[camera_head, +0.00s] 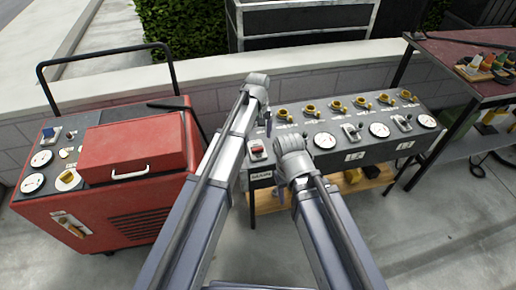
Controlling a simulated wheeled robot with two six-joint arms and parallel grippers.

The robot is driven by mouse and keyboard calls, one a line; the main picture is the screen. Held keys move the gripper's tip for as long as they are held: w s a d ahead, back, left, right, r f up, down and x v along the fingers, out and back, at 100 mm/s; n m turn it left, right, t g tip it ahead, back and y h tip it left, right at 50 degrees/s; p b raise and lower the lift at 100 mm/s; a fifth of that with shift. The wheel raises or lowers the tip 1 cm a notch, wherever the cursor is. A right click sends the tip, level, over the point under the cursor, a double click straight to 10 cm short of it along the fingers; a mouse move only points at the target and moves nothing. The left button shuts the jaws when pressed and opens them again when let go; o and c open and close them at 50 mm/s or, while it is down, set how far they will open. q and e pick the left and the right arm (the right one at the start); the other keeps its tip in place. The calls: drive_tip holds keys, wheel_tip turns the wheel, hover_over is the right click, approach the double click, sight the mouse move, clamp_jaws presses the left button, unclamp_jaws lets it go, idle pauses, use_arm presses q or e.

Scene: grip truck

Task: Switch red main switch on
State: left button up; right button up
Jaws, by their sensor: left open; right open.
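The red main switch (257,150) sits at the left end of the grey control panel (336,139), above a small white label. It shows between my two arms; I cannot tell its on or off position. My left gripper (266,122) is above and slightly right of the switch in the picture, mostly hidden under its wrist, open and apart from the switch as far as I can see. My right gripper (279,191) is lower, right of the switch at the panel's front edge, partly hidden by its wrist, and open.
The panel carries several brass valves, white gauges (325,140) and levers. A red machine (120,175) with a black handle stands at the left. A dark red shelf (455,60) with tools stands at the right. A low wall (320,59) runs behind.

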sight(258, 150)
use_arm(q)
wheel_tip(258, 150, down, 7)
drive_tip(key=b, duration=0.6)
drive_tip(key=shift+f+b, duration=0.1)
drive_tip(key=shift+b, duration=0.25)
